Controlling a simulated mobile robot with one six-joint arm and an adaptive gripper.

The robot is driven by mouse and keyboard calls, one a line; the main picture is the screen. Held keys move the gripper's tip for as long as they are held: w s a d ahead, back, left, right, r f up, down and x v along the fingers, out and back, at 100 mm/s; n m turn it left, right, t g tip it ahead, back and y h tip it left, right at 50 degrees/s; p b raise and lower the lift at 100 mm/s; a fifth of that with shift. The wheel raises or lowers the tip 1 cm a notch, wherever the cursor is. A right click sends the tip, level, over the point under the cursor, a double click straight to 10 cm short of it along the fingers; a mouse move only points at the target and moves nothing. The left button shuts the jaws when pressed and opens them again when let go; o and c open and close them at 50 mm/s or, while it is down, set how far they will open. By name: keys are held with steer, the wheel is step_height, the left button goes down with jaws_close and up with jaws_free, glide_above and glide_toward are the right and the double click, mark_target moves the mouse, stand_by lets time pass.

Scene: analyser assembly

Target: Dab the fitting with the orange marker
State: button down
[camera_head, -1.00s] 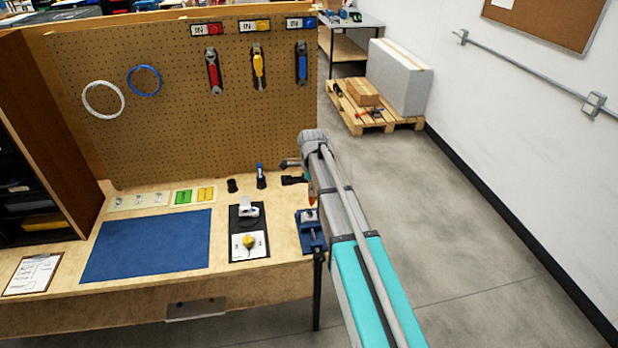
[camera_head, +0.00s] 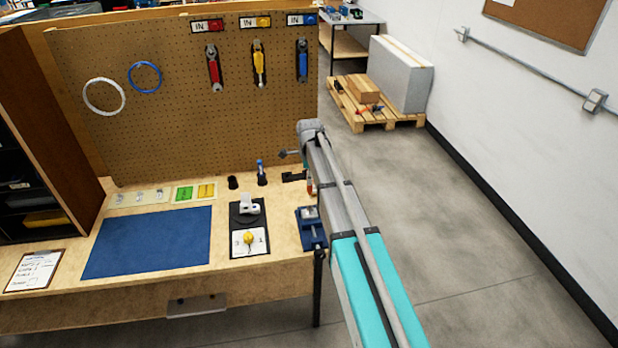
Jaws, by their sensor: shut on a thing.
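My gripper (camera_head: 303,179) is at the end of my arm above the right end of the bench, largely hidden by my own arm. It is shut on the orange marker (camera_head: 309,187), a small orange piece pointing down. A blue vise (camera_head: 313,235) stands below it at the bench's right edge. A small grey piece (camera_head: 309,213), apparently the fitting, sits at the top of the vise. The marker looks a little above it and apart from it. The exact gap cannot be told.
A blue-capped marker (camera_head: 261,172) stands upright left of my gripper, beside a black holder (camera_head: 233,183). A black plate with a white panel and yellow knob (camera_head: 249,238) lies left of the vise. A blue mat (camera_head: 150,242) is clear. The pegboard (camera_head: 170,110) rises behind.

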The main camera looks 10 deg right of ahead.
mark_target(310, 191)
steer(key=shift+f+b, duration=2.6)
steer(key=shift+f, duration=0.15)
steer(key=shift+f+b, duration=0.5)
steer(key=shift+b, duration=0.05)
stand_by(1.0)
steer(key=shift+r, duration=0.1)
steer(key=shift+r+p, duration=3.4)
steer(key=shift+p, duration=0.15)
steer(key=shift+s, duration=0.1)
